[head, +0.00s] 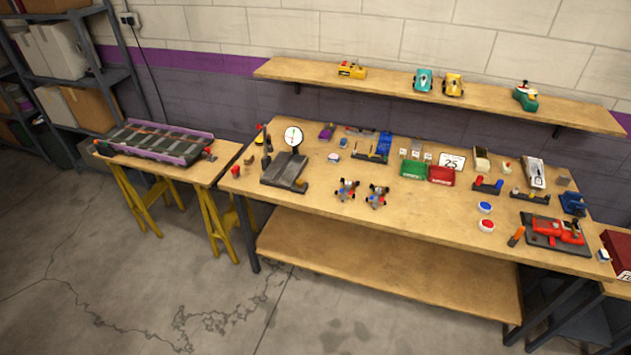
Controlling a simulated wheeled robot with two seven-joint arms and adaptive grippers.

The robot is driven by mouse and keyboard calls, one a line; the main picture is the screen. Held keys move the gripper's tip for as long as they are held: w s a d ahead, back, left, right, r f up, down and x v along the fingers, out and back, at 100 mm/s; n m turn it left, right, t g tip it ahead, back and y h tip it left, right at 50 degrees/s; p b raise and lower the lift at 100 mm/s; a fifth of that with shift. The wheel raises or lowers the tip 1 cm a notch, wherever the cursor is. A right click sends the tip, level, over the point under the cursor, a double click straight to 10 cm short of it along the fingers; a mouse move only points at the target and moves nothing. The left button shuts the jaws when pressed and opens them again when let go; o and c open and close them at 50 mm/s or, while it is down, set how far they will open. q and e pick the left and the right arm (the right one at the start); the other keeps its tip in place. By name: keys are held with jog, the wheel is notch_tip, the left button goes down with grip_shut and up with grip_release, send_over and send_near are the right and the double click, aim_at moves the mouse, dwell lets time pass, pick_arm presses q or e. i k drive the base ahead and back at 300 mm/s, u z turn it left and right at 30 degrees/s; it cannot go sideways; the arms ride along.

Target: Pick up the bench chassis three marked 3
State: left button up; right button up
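Two small chassis with dark wheels and blue and red parts stand close together near the front edge of the workbench (325,229): a left chassis (346,189) and a right chassis (377,196). They look alike and appear to stand slightly apart. Any number on them is too small to read, so I cannot tell which is marked 3. Neither of my grippers is in view.
A dial gauge on a dark base (283,176) stands left of the chassis. Green (412,169) and red (441,175) trays lie behind right. A red car body (558,232) sits on a dark plate at right. Bench around the chassis is clear; the floor (190,290) in front is open.

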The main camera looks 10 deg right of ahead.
aim_at(377, 195)
jog(key=u, duration=0.55)
jog(key=i, duration=1.55)
jog(key=z, duration=1)
jog(key=i, duration=0.6)
jog(key=z, duration=0.6)
